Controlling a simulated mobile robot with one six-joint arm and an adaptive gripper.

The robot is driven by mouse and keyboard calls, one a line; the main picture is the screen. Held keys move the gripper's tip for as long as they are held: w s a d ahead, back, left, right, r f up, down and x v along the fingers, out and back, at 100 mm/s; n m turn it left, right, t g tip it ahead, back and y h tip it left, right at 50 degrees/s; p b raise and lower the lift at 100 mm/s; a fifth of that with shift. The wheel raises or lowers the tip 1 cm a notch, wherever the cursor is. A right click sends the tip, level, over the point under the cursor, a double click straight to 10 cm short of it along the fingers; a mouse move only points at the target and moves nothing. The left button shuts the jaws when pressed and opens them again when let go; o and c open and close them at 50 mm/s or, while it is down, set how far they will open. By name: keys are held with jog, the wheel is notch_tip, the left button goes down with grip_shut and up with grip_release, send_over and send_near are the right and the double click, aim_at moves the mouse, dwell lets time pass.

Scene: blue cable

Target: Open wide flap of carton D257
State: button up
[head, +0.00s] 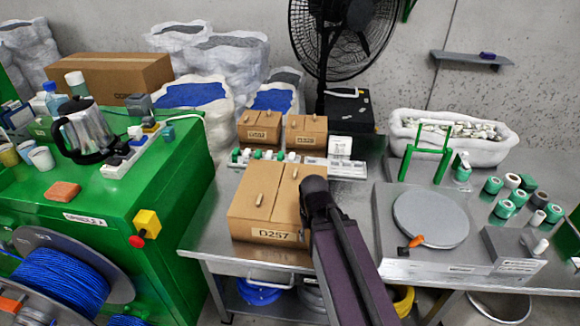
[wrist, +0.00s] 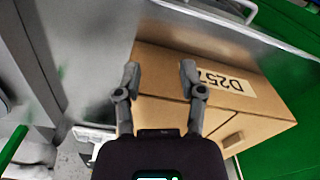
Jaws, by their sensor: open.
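Carton D257 (head: 247,213) is a brown box on the grey metal table, with its label (head: 273,236) on the front face. Its top flaps look closed, with a seam between them and small light tabs (head: 259,200) on top. My arm covers the carton's right side in the head view, and my gripper's fingers are hidden there. In the wrist view my gripper (wrist: 159,70) is open and empty over the carton (wrist: 160,56), near the edge of its top. The label (wrist: 228,82) is upside down there, and a tab (wrist: 232,140) shows on the top. I cannot tell any contact.
Two smaller cartons (head: 257,128) and a strip of green and white pieces (head: 300,165) stand behind. A green cabinet (head: 150,190) is at left. At right is a grey plate with a round disc (head: 431,218). A black fan (head: 343,38) stands behind the table.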

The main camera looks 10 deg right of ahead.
jog(key=shift+w+d, duration=0.2)
jog(key=shift+w, duration=0.1)
jog(key=shift+d, duration=0.1)
notch_tip(320, 180, up, 14)
jog(key=m+p, duration=0.4)
jog(key=p, duration=1)
send_over(296, 172)
jog(key=shift+f, duration=0.2)
notch_tip(296, 172, down, 13)
jog(key=b, duration=1.4)
jog(key=shift+f, duration=0.2)
jog(key=shift+c, duration=0.2)
grip_shut()
